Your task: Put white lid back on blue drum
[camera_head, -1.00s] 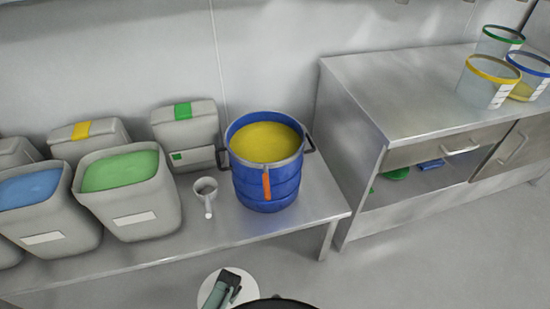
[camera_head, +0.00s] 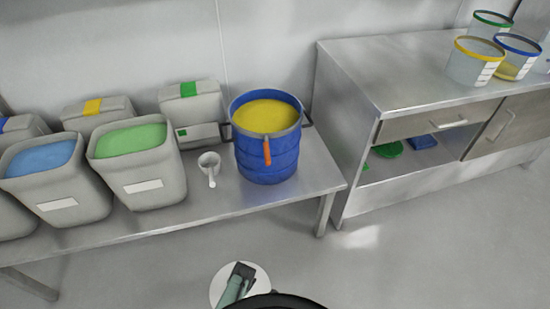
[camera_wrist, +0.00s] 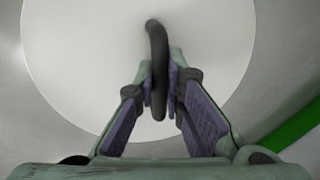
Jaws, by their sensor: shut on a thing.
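The blue drum (camera_head: 268,158) stands upright and open on the steel bench, filled with yellow material. An orange clip hangs at its front rim. My gripper (camera_head: 240,272) is low at the bottom of the head view, in front of the bench and apart from the drum. It is shut on the dark handle of the round white lid (camera_head: 217,290). In the wrist view, the fingers (camera_wrist: 161,98) pinch the curved black handle at the middle of the white lid (camera_wrist: 90,60).
A white scoop (camera_head: 210,166) lies left of the drum. Grey bins of blue and green material (camera_head: 140,175) stand further left on the bench (camera_head: 235,192). A steel cabinet (camera_head: 345,140) stands close at the right, with clear buckets on top. Open floor lies in front.

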